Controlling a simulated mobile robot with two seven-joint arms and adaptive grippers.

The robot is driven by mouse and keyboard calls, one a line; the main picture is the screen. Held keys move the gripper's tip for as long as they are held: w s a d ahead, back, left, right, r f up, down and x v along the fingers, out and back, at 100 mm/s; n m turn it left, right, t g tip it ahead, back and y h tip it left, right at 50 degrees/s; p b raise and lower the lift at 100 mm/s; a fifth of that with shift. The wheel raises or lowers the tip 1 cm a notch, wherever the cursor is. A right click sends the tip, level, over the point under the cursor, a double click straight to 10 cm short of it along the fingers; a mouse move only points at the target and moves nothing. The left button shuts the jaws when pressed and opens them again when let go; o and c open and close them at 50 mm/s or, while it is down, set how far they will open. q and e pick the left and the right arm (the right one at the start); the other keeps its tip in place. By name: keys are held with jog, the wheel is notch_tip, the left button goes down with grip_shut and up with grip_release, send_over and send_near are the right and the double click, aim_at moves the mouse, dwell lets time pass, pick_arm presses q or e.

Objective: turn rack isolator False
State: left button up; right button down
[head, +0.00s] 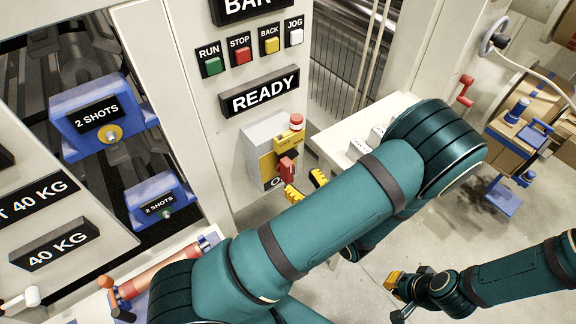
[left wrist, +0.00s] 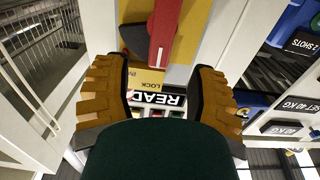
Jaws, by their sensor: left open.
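The rack isolator (head: 254,155) is a grey box with a yellow plate on the white panel, below the READY sign. Its red handle (head: 287,168) sticks out from the yellow plate, and a red knob (head: 297,122) sits above. My left gripper (head: 305,186) is open just to the lower right of the handle. In the left wrist view my left gripper (left wrist: 160,82) has its two fingers apart, with the red handle (left wrist: 163,28) ahead between them, not gripped. Part of the lettering on the box is hidden. My right gripper (head: 402,292) is low at the right, far from the isolator.
Green, red, yellow and white buttons (head: 242,51) and the READY sign (head: 260,92) are above the isolator. Blue 2 SHOTS boxes (head: 75,135) are at the left. A white table (head: 345,140) stands behind my left arm. Open floor lies at the right.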

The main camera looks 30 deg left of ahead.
aim_at(291, 170)
pick_arm(q)
jog(key=x, duration=0.6)
jog(key=shift+w+a, duration=0.15)
jog(key=shift+a, duration=0.15)
grip_shut()
